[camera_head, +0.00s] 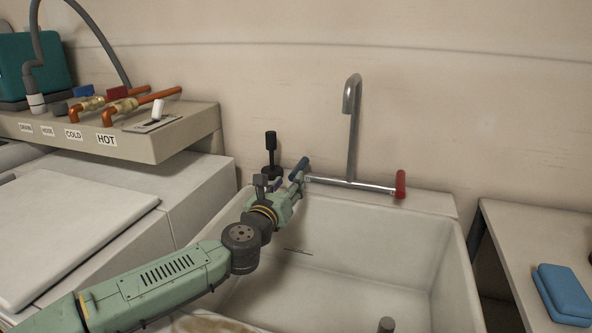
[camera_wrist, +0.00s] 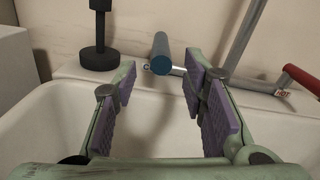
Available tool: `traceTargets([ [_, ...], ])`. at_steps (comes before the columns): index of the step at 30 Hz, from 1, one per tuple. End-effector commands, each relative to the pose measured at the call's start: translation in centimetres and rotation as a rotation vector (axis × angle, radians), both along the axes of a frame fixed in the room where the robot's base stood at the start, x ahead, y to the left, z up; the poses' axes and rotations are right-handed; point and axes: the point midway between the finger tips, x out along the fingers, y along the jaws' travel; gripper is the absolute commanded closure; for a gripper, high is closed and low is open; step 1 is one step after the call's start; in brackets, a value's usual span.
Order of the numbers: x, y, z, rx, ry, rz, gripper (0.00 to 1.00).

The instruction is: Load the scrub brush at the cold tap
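The steel tap has a tall curved spout (camera_head: 352,120) above the back rim of the white sink (camera_head: 350,245). Its blue cold handle (camera_head: 299,170) is at the left end of the crossbar and its red handle (camera_head: 400,184) at the right. My gripper (camera_head: 285,190) is by the blue handle. In the wrist view, my gripper (camera_wrist: 162,84) is open and empty, with the blue handle (camera_wrist: 160,55) ahead, in line with the gap between the purple pads. A black upright object on a round base (camera_head: 271,155) stands left of the tap. I cannot identify a scrub brush for certain.
A shelf labelled COLD and HOT (camera_head: 165,143) with copper pipes is at the back left, above white appliance tops (camera_head: 70,225). A blue block (camera_head: 563,295) lies on the right-hand table (camera_head: 520,235). A grey cylinder (camera_head: 386,325) shows low in the sink.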

Motion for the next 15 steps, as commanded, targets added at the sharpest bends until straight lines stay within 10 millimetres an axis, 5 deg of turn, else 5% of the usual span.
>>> traceTargets([
  [7, 4.3, -1.5, 0.1, -0.001, 0.001, -0.002, 0.61],
  [15, 6.0, -2.1, 0.0, -0.001, 0.0, -0.002, 0.61],
])
